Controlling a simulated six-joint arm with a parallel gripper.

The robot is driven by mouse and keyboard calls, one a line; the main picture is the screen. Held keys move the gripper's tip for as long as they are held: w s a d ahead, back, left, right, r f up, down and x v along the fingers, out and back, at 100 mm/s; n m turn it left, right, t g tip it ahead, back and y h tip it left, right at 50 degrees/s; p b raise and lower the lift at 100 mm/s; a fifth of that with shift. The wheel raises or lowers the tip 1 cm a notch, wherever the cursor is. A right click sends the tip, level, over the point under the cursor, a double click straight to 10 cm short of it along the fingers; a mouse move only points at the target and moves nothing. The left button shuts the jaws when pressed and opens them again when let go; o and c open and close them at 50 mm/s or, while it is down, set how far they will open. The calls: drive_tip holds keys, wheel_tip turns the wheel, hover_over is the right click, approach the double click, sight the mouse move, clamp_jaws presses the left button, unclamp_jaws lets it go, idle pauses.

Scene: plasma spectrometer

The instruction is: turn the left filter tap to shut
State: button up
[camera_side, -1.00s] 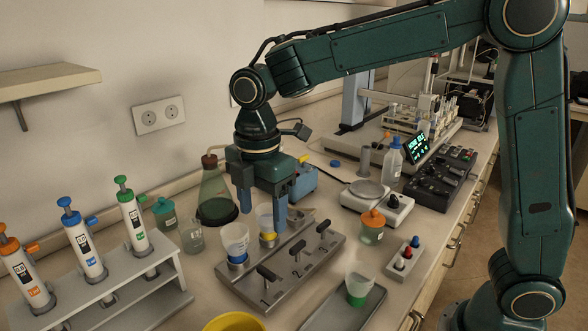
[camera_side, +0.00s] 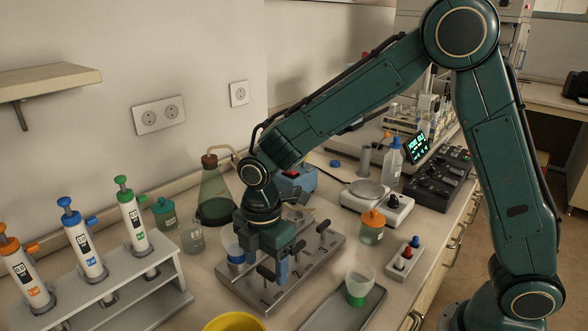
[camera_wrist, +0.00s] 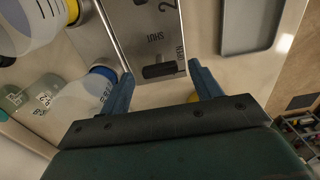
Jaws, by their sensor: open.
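The grey filter stand (camera_side: 240,288) carries a row of black tap handles. The left tap (camera_side: 266,273) is at its near left end, partly crowded by my gripper (camera_side: 276,275), which is low over the left half of the stand. In the wrist view a black handle (camera_wrist: 164,70) lies crosswise on the steel plate, between and just beyond the open fingertips of my gripper (camera_wrist: 161,76), with no clear contact. SHUT and OPEN lettering and a figure like 2 are printed near it. The right tap (camera_side: 323,229) stands clear; the middle one is partly hidden.
A blue-ringed cup (camera_side: 234,249) stands behind the left tap, close to my gripper; a yellow-ringed cup (camera_wrist: 40,22) shows in the wrist view. A green-based cup (camera_side: 359,285) sits on a tray at the right. A yellow bowl (camera_side: 235,323) is in front, pipette rack (camera_side: 140,295) left.

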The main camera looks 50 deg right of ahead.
drive_tip(key=shift+f, duration=0.3)
drive_tip(key=shift+c, duration=0.2)
drive_tip(key=c, duration=0.9)
drive_tip(key=shift+c, duration=0.2)
